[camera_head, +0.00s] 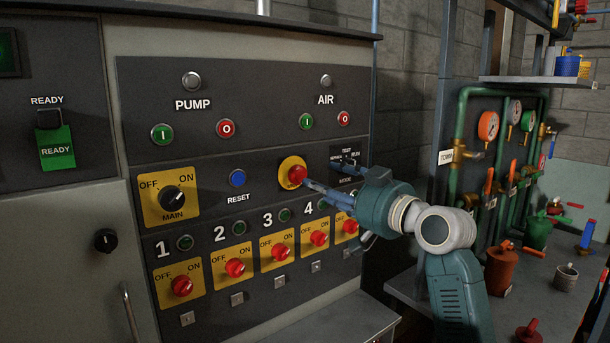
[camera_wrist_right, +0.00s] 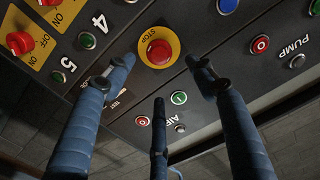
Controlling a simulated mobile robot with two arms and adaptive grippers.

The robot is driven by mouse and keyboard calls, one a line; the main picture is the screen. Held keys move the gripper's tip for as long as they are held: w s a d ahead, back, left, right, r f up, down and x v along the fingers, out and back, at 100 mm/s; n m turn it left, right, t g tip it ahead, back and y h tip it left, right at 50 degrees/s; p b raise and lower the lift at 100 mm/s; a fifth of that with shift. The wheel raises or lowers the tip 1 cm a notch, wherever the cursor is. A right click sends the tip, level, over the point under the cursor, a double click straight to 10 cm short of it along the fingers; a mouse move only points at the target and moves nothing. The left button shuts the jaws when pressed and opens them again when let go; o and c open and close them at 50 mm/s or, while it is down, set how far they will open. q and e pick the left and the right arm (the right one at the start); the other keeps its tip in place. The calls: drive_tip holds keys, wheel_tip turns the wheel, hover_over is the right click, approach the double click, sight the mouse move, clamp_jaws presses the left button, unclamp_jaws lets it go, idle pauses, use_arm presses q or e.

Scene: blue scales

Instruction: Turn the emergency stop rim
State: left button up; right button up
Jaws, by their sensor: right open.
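The emergency stop is a red mushroom button (camera_head: 298,174) on a yellow round plate (camera_head: 291,164) in the panel's middle. In the right wrist view the red button (camera_wrist_right: 159,52) sits on its yellow plate (camera_wrist_right: 146,38) marked STOP, ahead of the fingers. My right gripper (camera_head: 318,187) reaches in from the right, its fingers close to the button. In the wrist view its blue fingers (camera_wrist_right: 160,80) are spread, with nothing between them; I cannot tell whether any finger touches the rim. My left gripper is not in view.
The panel holds a blue RESET button (camera_head: 237,178), a black MAIN switch (camera_head: 172,197) and several red numbered switches below. A TEST/MODE selector (camera_head: 343,163) sits behind my right gripper. A workbench with a red can (camera_head: 502,270) and pipes with gauges stand at right.

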sight(301, 175)
drive_tip(key=p+x, duration=0.2)
drive_tip(key=x, duration=0.6)
drive_tip(key=shift+w+a, duration=0.2)
